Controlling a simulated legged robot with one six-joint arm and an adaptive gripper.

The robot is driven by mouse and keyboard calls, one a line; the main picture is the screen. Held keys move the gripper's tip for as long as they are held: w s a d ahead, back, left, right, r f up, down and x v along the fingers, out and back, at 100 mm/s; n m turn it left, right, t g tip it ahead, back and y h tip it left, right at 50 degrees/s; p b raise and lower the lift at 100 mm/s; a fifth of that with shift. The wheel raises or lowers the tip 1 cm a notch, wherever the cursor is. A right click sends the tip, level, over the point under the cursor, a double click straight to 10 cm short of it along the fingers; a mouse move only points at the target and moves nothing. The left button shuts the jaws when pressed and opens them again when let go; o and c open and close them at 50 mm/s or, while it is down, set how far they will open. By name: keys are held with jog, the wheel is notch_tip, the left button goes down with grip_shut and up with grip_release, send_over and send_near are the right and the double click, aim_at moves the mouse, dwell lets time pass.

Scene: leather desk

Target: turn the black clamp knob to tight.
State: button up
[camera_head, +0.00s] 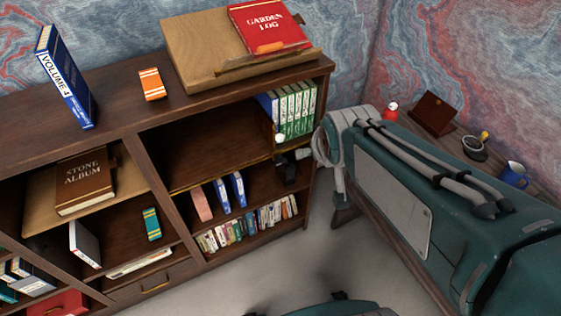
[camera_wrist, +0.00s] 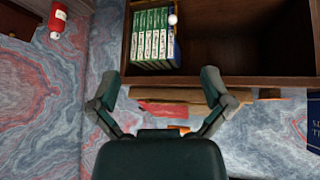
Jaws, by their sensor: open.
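I cannot pick out the black clamp knob with certainty. In the head view a small dark piece (camera_head: 299,18) shows at the right edge of the red GARDEN LOG book (camera_head: 262,32), too small to identify. A black shape (camera_head: 287,170) also shows at the right end of the shelves; I cannot tell whether it is part of my gripper. In the wrist view my gripper (camera_wrist: 159,84) is open and empty, its two fingers spread apart below the shelf opening in the picture. The red book shows partly between them (camera_wrist: 165,108).
A wooden stand (camera_head: 187,38) bears the red book on top of the bookcase. Green-and-white books (camera_head: 290,110) stand in the upper right compartment, with a white ball (camera_head: 279,139) beside them. A blue volume (camera_head: 68,80) and an orange box (camera_head: 151,84) are on the top.

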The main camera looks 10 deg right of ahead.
aim_at(282, 163)
jog(key=w+d+f+n+t+y, duration=0.1)
jog(key=w+f+t, duration=0.1)
jog(key=w+f, duration=0.65)
jog(key=w+d+f+n+t, duration=0.1)
jog(key=w+d+f+t, duration=0.15)
jog(key=w+f, duration=0.6)
notch_tip(282, 163, down, 17)
jog(key=a+t+y, duration=0.2)
jog(key=t+y, duration=0.2)
jog(key=t, duration=0.1)
jog(key=x, duration=1.1)
jog(key=shift+s+a+r, duration=0.1)
jog(key=shift+a+r, duration=0.05)
jog(key=shift+r, duration=0.25)
jog(key=c, duration=1.2)
